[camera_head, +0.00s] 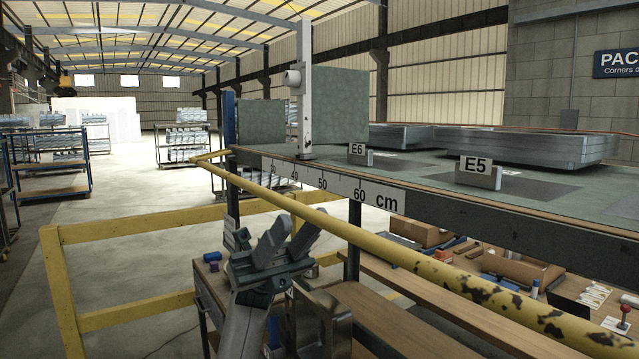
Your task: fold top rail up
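The top rail (400,257) is a long yellow bar with worn, chipped paint. It runs from the far left of the bench to the lower right, in front of and mostly below the bench edge, with a bracket-like bend at its far end. My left gripper (294,230) points upward from the bottom middle. Its grey fingers are spread with a gap between them. It appears just below and on the near side of the rail, with nothing seen between the fingers; whether it touches the rail I cannot tell. My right gripper is not in view.
A green-topped bench (430,178) with a cm scale carries an upright post (305,95), grey-green blocks and E5 (478,173) and E6 labels. A lower yellow frame (150,223) stands at left. Wooden shelves (400,320) with tools lie below. Open floor extends left.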

